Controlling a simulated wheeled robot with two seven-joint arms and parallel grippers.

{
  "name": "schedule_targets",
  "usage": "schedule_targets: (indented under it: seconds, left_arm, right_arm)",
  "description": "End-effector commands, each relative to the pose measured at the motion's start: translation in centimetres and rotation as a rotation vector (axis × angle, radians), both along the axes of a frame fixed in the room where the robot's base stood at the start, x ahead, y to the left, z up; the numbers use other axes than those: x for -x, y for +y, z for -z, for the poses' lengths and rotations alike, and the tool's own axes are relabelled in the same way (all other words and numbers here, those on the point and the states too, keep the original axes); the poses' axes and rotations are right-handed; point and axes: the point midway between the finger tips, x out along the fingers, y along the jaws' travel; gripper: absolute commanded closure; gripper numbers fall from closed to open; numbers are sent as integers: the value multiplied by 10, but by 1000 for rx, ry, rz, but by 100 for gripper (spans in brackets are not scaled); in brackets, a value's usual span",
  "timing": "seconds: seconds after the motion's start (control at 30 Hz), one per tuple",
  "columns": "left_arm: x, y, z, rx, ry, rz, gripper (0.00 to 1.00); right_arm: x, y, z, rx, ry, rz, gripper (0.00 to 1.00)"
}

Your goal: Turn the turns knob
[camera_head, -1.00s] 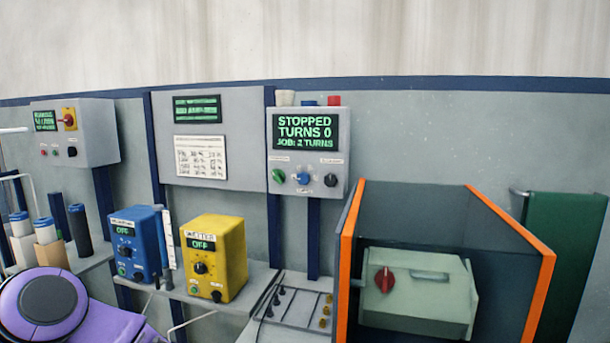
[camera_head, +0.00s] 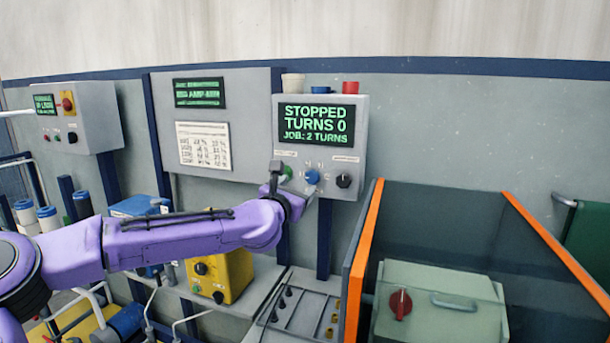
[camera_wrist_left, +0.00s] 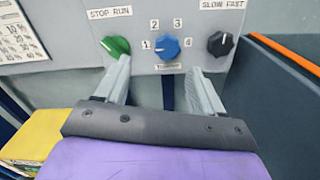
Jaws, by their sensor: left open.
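The turns knob is the blue knob (camera_head: 312,177) in the middle of the row on the grey control box (camera_head: 352,108). In the left wrist view the blue knob (camera_wrist_left: 168,47) has the numbers 1 to 4 around it and a small label below. The box's screen (camera_head: 318,124) reads STOPPED, TURNS 0, JOB: 2 TURNS. My left gripper (camera_wrist_left: 158,74) is open, its fingers apart on either side of and below the blue knob, with nothing between them. Its left fingertip overlaps the lower edge of the green knob in view. My right gripper is not in view.
A green STOP RUN knob (camera_wrist_left: 116,46) is left of the blue knob, and a black SLOW FAST knob (camera_wrist_left: 220,43) is right. A dark-walled bay with orange edges (camera_head: 362,262) stands below right. A yellow box (camera_head: 232,274) stands under my arm.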

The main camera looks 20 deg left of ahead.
Motion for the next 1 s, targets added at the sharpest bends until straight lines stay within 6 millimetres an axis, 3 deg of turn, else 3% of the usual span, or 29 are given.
schedule_targets:
  seconds: [0.1, 0.3, 0.63, 0.67, 0.8, 0.83, 1.0]
  left_arm:
    - [-29, -7, -3, -3, 5, 7, 32]
    - [-59, -6, -1, -3, 3, 4, 32]
    - [-64, -5, 1, -4, 2, 4, 32]
    - [-64, -5, 1, -4, 2, 4, 38]
    - [-64, -5, 1, -4, 3, 3, 84]
    - [-64, -5, 1, -4, 3, 3, 88]
    - [-64, -2, 2, -7, 3, 1, 88]
  right_arm:
    - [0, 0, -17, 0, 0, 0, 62]
    - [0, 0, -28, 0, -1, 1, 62]
    - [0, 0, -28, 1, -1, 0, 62]
    - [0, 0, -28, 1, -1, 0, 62]
    - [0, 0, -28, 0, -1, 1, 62]
    - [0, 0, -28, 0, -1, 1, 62]
    - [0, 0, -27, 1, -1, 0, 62]
